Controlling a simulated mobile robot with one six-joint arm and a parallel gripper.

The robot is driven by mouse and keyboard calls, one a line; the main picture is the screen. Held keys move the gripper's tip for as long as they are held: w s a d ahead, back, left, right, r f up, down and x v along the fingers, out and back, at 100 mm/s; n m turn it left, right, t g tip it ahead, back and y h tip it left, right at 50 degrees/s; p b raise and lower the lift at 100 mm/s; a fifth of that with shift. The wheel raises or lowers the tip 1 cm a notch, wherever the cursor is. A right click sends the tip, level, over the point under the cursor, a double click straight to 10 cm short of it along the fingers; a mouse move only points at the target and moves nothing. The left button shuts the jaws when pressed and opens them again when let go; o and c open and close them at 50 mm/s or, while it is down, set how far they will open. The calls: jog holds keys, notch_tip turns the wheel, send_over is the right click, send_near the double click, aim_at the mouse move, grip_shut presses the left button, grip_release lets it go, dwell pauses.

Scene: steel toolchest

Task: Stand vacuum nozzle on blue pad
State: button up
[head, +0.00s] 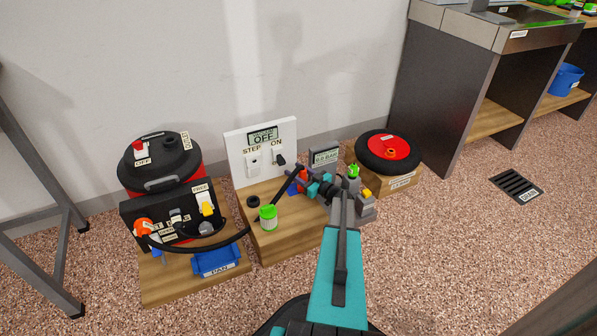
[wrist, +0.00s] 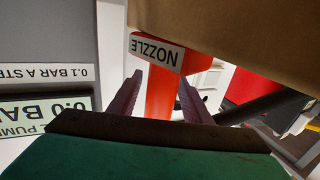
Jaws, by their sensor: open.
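The orange-red vacuum nozzle (wrist: 160,98), with a white NOZZLE label, stands between the two spread fingers of my gripper (wrist: 158,100) in the wrist view. My gripper is open, with a finger on either side of the nozzle; I cannot tell whether they touch it. In the head view, my gripper (head: 306,184) is by the wooden block, and only a small red part of the nozzle (head: 303,175) shows. A small blue patch (head: 292,188) beside it may be the blue pad; my arm and gripper hide much of that area.
A red and black vacuum (head: 160,160) stands left, with a black hose running right. A blue PAN tray (head: 216,262) and a green-lidded jar (head: 268,217) are nearby. A white switch panel (head: 262,140) stands behind, a red-hubbed wheel (head: 388,152) right.

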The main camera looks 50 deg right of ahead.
jog(key=shift+r, duration=0.15)
jog(key=shift+s+r, duration=0.1)
jog(key=shift+s, duration=0.3)
jog(key=s+p, duration=0.4)
jog(key=s, duration=0.7)
jog(key=shift+s, duration=0.15)
